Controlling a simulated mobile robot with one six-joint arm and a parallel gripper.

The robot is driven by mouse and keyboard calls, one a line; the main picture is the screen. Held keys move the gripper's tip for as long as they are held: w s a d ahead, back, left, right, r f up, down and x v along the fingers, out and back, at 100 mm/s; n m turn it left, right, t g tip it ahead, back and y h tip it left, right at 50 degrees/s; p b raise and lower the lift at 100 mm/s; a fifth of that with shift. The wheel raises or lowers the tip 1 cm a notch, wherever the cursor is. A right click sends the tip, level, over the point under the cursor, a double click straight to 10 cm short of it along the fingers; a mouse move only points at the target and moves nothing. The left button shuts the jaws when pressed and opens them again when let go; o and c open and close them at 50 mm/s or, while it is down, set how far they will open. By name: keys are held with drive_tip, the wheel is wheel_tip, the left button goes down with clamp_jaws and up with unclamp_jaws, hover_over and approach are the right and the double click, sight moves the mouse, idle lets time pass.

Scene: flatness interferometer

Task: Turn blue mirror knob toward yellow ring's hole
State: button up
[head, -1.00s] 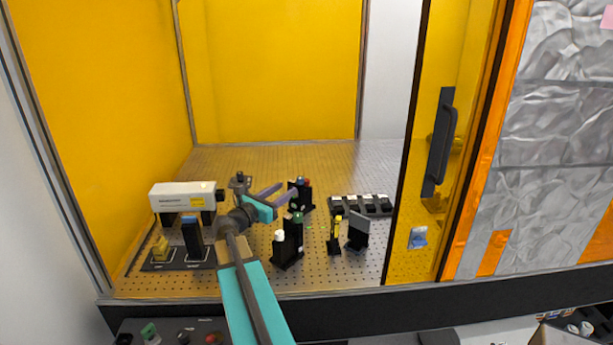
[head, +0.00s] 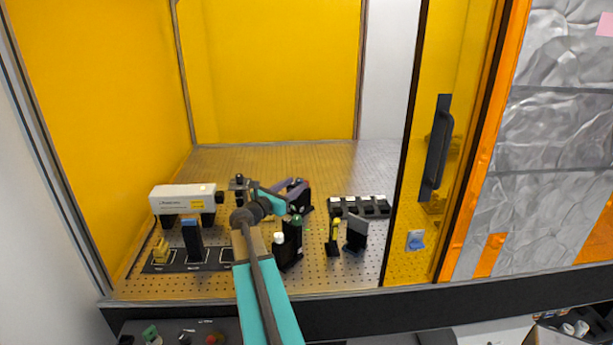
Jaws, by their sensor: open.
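My gripper (head: 295,188) is open, with its two purple fingers at the rear black mirror mount (head: 306,204). The fingers cover the upper part of that mount, so its blue knob is hidden; I cannot tell whether they touch it. A nearer black mount (head: 291,243) has a green knob (head: 297,222) and a white knob (head: 279,238). A slim yellow-topped post (head: 334,229) stands right of it; I cannot make out a ring or hole on it at this size.
A white laser box (head: 181,198) and a blue-topped black block (head: 192,238) stand at left. A dark tilted plate (head: 356,232) and a row of black holders (head: 362,206) are at right. The yellow door (head: 427,200) bounds the right side. The back of the perforated table is clear.

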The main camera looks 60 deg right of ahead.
drive_tip(key=d+p, duration=0.2)
drive_tip(key=d, duration=0.5)
drive_tip(key=shift+s+d, duration=0.25)
drive_tip(key=shift+s, duration=0.1)
clamp_jaws()
